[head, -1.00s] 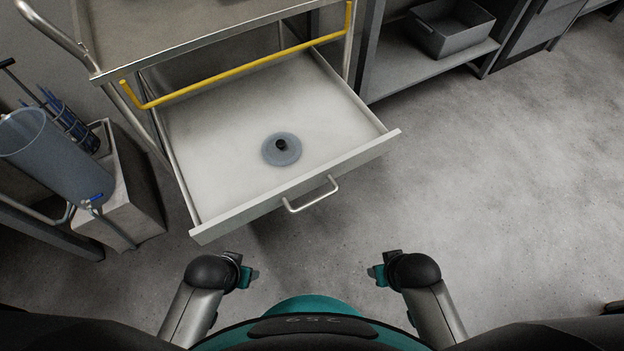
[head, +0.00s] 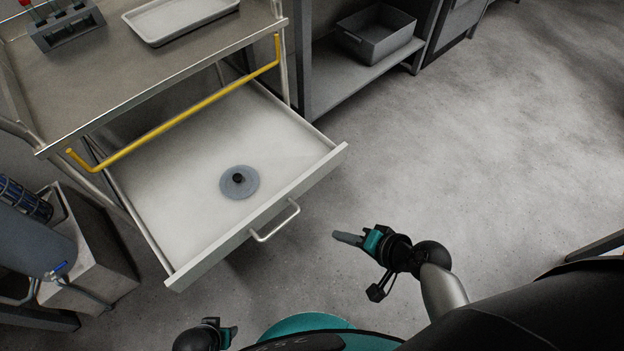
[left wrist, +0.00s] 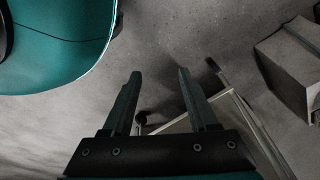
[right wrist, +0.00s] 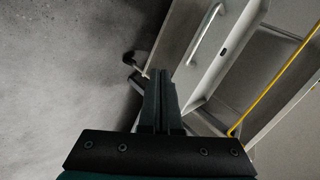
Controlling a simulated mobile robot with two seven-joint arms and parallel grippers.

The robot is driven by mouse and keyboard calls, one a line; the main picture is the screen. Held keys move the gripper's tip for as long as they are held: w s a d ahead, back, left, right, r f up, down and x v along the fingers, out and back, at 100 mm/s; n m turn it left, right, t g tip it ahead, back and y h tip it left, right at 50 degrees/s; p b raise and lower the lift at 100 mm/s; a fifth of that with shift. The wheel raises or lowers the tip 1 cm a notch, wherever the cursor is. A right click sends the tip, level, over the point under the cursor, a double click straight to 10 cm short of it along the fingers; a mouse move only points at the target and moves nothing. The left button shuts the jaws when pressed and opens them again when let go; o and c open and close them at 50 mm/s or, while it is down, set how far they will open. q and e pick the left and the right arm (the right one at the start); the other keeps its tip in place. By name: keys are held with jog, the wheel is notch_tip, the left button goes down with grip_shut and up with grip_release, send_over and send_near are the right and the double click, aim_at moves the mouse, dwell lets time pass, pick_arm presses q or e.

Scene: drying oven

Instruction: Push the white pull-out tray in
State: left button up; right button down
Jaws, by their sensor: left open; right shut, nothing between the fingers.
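The white pull-out tray (head: 150,185) is pulled out from under the steel cart top, with a bar handle (head: 275,221) on its front panel. A grey-blue disc with a black knob (head: 239,182) lies inside it. My right gripper (head: 345,238) is shut and empty, to the right of the handle and apart from it. In the right wrist view the tray's handle (right wrist: 205,35) shows beyond the shut fingers (right wrist: 160,95). My left gripper (head: 228,335) is low in the head view. Its open fingers (left wrist: 158,95) show empty in the left wrist view.
The cart top (head: 100,90) carries a shallow tray (head: 180,15) and a dark rack (head: 66,27). A yellow bar (head: 175,122) runs along its front. A grey box (head: 80,250) stands left of the cart. A shelf with a grey bin (head: 375,38) stands behind. The floor at right is clear.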

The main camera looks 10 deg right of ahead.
notch_tip(320, 180, up, 5)
jog(key=w+d+m+t, duration=0.2)
jog(key=w+m+t, duration=0.1)
jog(key=m, duration=0.1)
jog(key=b, duration=0.3)
send_near(304, 181)
notch_tip(304, 181, down, 3)
jog(key=w, duration=0.1)
jog(key=w+a, duration=0.2)
jog(key=w, duration=0.1)
jog(key=shift+f, duration=0.25)
pick_arm(q)
notch_tip(304, 181, up, 5)
jog(key=w+d, duration=0.2)
jog(key=shift+w+d, duration=0.3)
jog(key=shift+d, duration=0.05)
pick_arm(e)
jog(key=shift+w+a, duration=0.3)
jog(key=shift+w, duration=0.1)
pick_arm(q)
jog(key=shift+r, duration=0.1)
pick_arm(e)
jog(key=shift+w, duration=0.1)
